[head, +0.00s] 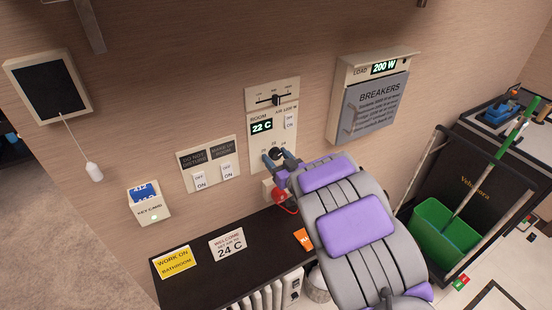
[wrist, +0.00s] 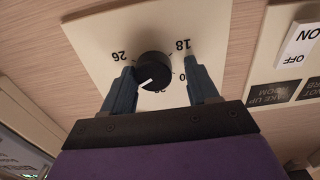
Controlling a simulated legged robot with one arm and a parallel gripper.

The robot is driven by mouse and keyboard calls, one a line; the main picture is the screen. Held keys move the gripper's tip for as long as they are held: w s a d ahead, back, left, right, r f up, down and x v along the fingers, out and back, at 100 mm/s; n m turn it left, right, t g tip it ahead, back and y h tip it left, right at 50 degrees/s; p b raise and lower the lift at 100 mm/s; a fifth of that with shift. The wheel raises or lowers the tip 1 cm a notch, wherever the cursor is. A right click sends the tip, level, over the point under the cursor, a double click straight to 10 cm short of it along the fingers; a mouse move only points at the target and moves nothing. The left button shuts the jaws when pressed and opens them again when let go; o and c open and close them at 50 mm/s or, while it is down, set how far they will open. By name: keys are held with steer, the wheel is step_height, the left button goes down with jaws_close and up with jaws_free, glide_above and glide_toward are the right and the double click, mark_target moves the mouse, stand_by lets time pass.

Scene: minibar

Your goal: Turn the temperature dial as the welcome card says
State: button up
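The temperature dial is a round black knob (head: 275,153) on the white wall panel. In the wrist view the dial (wrist: 154,66) sits between my fingers, with its white mark pointing to the lower left. Labels 26, 18 and part of 20 show around it; others are partly hidden. My gripper (head: 279,158) is open, one finger on each side of the dial. In the wrist view my gripper (wrist: 160,78) has a clear gap on the right; contact on the left cannot be told. The room display (head: 262,127) reads 22 C. The welcome card (head: 230,244) reads 24 C.
A slider (head: 276,99) and an on/off switch (head: 290,121) share the panel. Two switches (head: 213,175) and a keycard holder (head: 149,202) are to the left. A breaker box (head: 375,105) showing 200 W is to the right. A black shelf (head: 200,268) lies below.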

steer(key=shift+d+r, duration=0.1)
steer(key=shift+d, duration=0.5)
steer(key=c, duration=0.3)
steer(key=shift+d, duration=0.1)
steer(key=shift+c, duration=0.8)
steer(key=shift+s+a, duration=0.1)
steer(key=shift+a, duration=0.15)
steer(key=c, duration=0.4)
steer(key=shift+o, duration=0.2)
steer(key=shift+n, duration=0.6)
